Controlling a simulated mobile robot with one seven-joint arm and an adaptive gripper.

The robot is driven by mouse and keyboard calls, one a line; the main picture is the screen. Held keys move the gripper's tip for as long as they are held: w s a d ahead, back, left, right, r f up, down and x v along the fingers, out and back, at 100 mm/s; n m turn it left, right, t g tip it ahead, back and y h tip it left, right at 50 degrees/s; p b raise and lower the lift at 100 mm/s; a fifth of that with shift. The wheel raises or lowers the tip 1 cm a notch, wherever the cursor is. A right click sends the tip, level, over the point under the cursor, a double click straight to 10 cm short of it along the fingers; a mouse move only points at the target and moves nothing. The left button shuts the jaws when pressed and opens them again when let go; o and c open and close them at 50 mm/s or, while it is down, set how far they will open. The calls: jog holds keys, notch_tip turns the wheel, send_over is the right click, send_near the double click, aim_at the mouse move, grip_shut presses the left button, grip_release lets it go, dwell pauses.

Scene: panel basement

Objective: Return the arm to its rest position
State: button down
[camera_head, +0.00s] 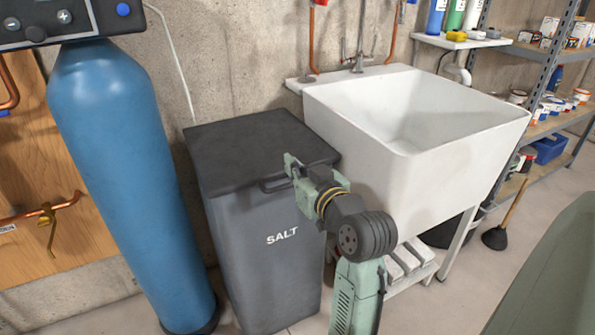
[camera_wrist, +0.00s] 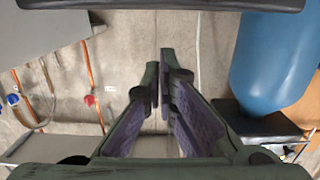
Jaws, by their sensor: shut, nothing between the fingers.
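My gripper (camera_head: 289,164) is shut and empty, at the end of my green and grey arm, in front of the salt bin's lid. In the head view it overlaps the bin handle (camera_head: 271,187); whether they touch, I cannot tell. The salt bin (camera_head: 258,262) is dark grey with a white SALT label, and its lid (camera_head: 250,148) is down. In the wrist view my gripper's fingers (camera_wrist: 163,75) point at the concrete wall, with purple inner pads and nothing between them.
A blue tank (camera_head: 125,170) stands left of the bin and shows upside down in the wrist view (camera_wrist: 275,65). A white sink (camera_head: 400,145) stands close on the right. Shelving (camera_head: 552,128) and a plunger (camera_head: 496,237) are further right. Some bare floor (camera_head: 445,290) shows at lower right.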

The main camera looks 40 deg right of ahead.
jog(key=s+a+f+b, duration=0.1)
jog(key=s, duration=0.6)
jog(key=shift+s+a+f, duration=0.3)
jog(key=shift+s+a, duration=0.1)
